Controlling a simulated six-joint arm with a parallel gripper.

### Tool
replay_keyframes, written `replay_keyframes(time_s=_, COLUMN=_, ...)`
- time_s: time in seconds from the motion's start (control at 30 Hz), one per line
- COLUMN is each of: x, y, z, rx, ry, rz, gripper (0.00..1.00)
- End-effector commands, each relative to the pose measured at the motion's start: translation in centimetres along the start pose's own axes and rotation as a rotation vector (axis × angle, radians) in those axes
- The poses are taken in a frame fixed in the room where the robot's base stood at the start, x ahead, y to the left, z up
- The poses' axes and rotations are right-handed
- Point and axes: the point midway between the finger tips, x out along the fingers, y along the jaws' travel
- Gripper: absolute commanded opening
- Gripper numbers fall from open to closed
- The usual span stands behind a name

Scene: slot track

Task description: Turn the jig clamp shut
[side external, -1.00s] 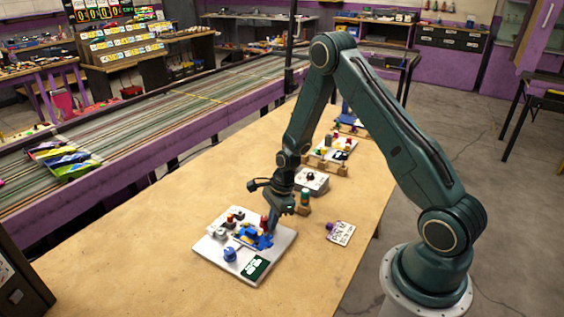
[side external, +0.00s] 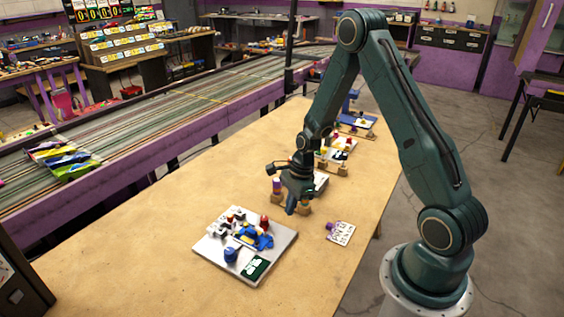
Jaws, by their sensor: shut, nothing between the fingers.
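The jig is a pale plate (side external: 216,257) lying flat on the wooden table. It carries a blue clamp-like part (side external: 256,238), a red knob (side external: 265,221) at its far right side, a round blue knob (side external: 230,254) near the front, and small white and dark pieces at the back left. I cannot tell at this size how far the clamp is turned. My gripper (side external: 291,210) is shut and empty, pointing down. It appears above and just beyond the plate's far right corner, apart from the red knob. It partly hides the fixtures behind it.
A small white card with a purple piece (side external: 341,233) lies right of the plate. More boards with small parts (side external: 338,150) stand farther back along the table. The table (side external: 140,225) left of the plate is clear. A long striped track (side external: 150,120) runs beyond it.

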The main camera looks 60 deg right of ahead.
Motion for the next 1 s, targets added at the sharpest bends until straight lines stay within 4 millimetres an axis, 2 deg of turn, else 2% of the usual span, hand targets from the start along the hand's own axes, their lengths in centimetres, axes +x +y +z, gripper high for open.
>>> replay_keyframes(time_s=0.1, x=-1.7, y=0.1, z=0.0, rx=0.000, ry=0.000, rz=-0.003, gripper=0.00)
replay_keyframes(time_s=0.3, x=-3.8, y=0.3, z=0.0, rx=0.001, ry=0.000, rz=-0.002, gripper=0.00)
replay_keyframes(time_s=0.63, x=-5.0, y=0.4, z=0.1, rx=0.000, ry=0.000, rz=0.001, gripper=0.00)
replay_keyframes(time_s=0.67, x=-5.0, y=0.4, z=0.1, rx=0.000, ry=0.000, rz=0.001, gripper=0.04)
replay_keyframes(time_s=0.87, x=-5.0, y=0.3, z=0.2, rx=-0.034, ry=0.004, rz=0.001, gripper=0.43)
replay_keyframes(time_s=1.0, x=-5.1, y=0.1, z=0.5, rx=-0.132, ry=0.013, rz=0.003, gripper=0.45)
